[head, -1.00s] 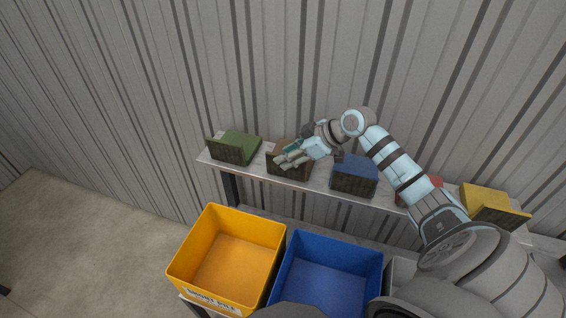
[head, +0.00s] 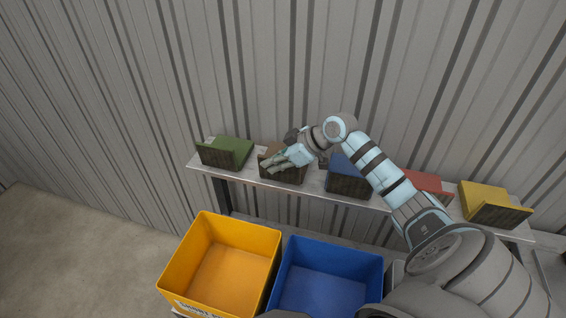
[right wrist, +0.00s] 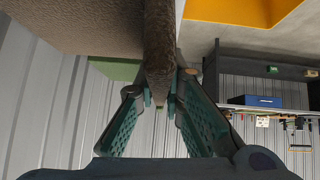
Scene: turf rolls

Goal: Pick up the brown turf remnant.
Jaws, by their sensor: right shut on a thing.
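The brown turf remnant (head: 292,178) is on the shelf in the head view, between the green and the blue remnants. My right gripper (head: 277,163) reaches it from above and covers part of its top. In the right wrist view my right gripper's two fingers (right wrist: 160,108) are closed on the thin edge of the brown remnant (right wrist: 158,45), one finger on each side. I cannot tell from these frames whether it is clear of the shelf. My left gripper is in neither view.
On the shelf (head: 230,173) stand a green remnant (head: 225,151), a blue one (head: 348,180), a red one (head: 428,183) and a yellow one (head: 485,198). A yellow bin (head: 178,262) and a blue bin (head: 335,248) are in front. A corrugated wall (head: 110,110) is close behind.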

